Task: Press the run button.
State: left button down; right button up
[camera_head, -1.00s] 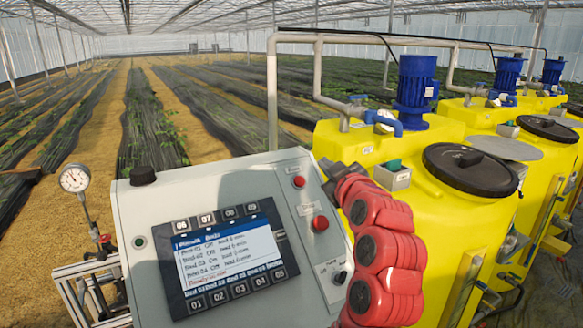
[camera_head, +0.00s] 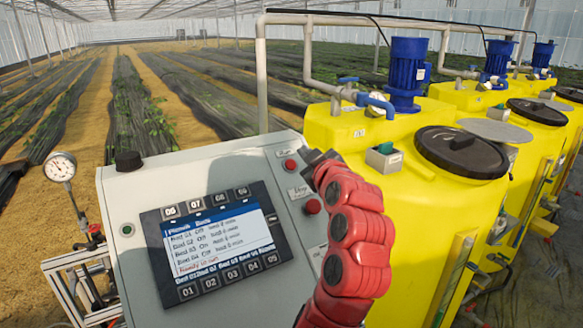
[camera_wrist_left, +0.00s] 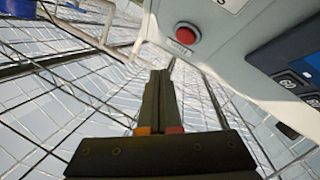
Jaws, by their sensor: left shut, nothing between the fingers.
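A grey control panel (camera_head: 160,185) with a screen (camera_head: 215,245) stands at the front. It carries an upper red button (camera_head: 290,164), a lower red button (camera_head: 312,206) and a small green round spot (camera_head: 127,230). A small grey box with a green top (camera_head: 385,150) sits on the nearest yellow tank. I cannot read which one is marked run. My left gripper (camera_head: 314,162) is shut and empty, just right of the upper red button. In the left wrist view, the shut fingertips (camera_wrist_left: 160,74) point past a labelled red button (camera_wrist_left: 186,33), apart from it.
Yellow tanks (camera_head: 365,215) with blue motors (camera_head: 408,75) and black lids (camera_head: 462,150) stand at the right. A grey pipe frame (camera_head: 262,80) rises behind the panel.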

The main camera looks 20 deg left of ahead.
aim_at(292, 159)
pick_arm(q)
jog(key=shift+w+a+f+b, duration=0.3)
jog(key=shift+a+f+b, duration=0.1)
jog(key=shift+f, duration=0.25)
jog(key=shift+w+a+f+b, duration=0.3)
jog(key=shift+f+b, duration=0.1)
jog(key=shift+f, duration=0.2)
jog(key=shift+w+a+f+b, duration=0.3)
jog(key=shift+w+b, duration=0.1)
jog(key=shift+b, duration=0.1)
dwell(0.7)
jog(key=shift+w+a+f+b, duration=0.25)
jog(key=shift+f+b, duration=0.1)
jog(key=shift+b, duration=0.4)
jog(key=shift+w+a+f+b, duration=0.15)
jog(key=shift+f+b, duration=0.15)
jog(key=shift+b, duration=0.25)
dwell(0.4)
jog(key=shift+r, duration=0.15)
jog(key=shift+s+d+r, duration=0.35)
jog(key=shift+s+r, duration=0.05)
jog(key=shift+r, duration=0.1)
